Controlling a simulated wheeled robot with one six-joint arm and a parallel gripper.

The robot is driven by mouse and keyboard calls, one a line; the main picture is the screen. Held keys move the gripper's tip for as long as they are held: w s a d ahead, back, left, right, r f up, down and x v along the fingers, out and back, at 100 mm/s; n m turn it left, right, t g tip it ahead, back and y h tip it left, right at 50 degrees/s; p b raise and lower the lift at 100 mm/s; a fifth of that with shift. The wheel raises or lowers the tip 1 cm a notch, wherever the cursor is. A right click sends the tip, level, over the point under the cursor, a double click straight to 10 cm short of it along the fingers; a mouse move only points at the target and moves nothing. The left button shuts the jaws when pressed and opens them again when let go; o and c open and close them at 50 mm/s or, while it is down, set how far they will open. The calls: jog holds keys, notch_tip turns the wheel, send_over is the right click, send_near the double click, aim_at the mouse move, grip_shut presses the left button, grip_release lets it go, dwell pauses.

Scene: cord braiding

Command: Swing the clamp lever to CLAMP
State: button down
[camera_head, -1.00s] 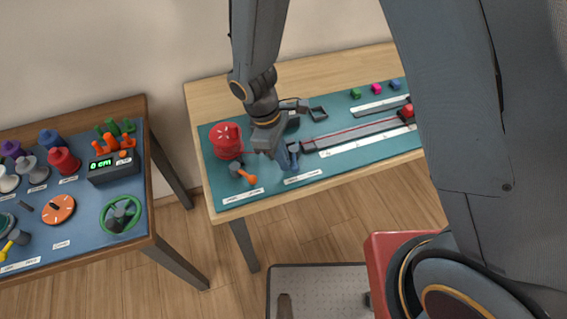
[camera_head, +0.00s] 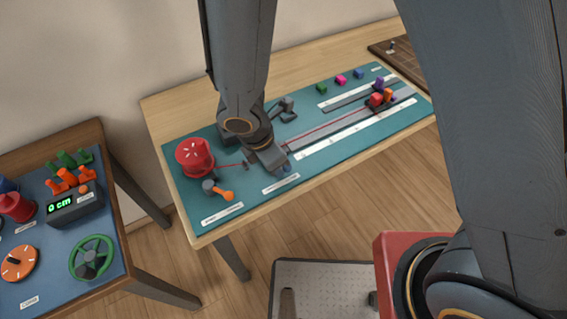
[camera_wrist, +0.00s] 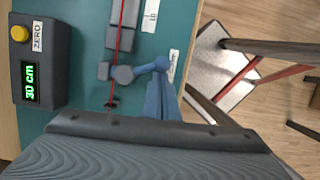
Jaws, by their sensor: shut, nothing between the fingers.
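The clamp lever (camera_wrist: 140,70) is blue-grey in the wrist view. Its round hub sits beside the red cord (camera_wrist: 126,38), and its arm points right to a rounded knob. My gripper (camera_wrist: 161,90) is shut and empty, its blue fingers right below the knob. They appear to touch or nearly touch it; I cannot tell which. A white label (camera_wrist: 173,66) beside the knob is mostly covered and unreadable. In the head view my gripper (camera_head: 284,168) is low over the teal board (camera_head: 330,165), and my wrist hides most of the lever.
A red spool (camera_head: 195,157) and an orange-handled lever (camera_head: 222,193) stand at the board's left. A dark meter (camera_wrist: 40,62) reads 30 cm, with a yellow ZERO button. A sled carrying coloured blocks (camera_head: 381,98) is on the right rail. A second table (camera_head: 150,268) is at left.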

jog(key=shift+w+d, duration=0.15)
dwell(0.5)
jog(key=shift+r, duration=0.25)
jog(key=p+v, duration=0.8)
jog(key=v, duration=0.1)
jog(key=shift+r, duration=0.2)
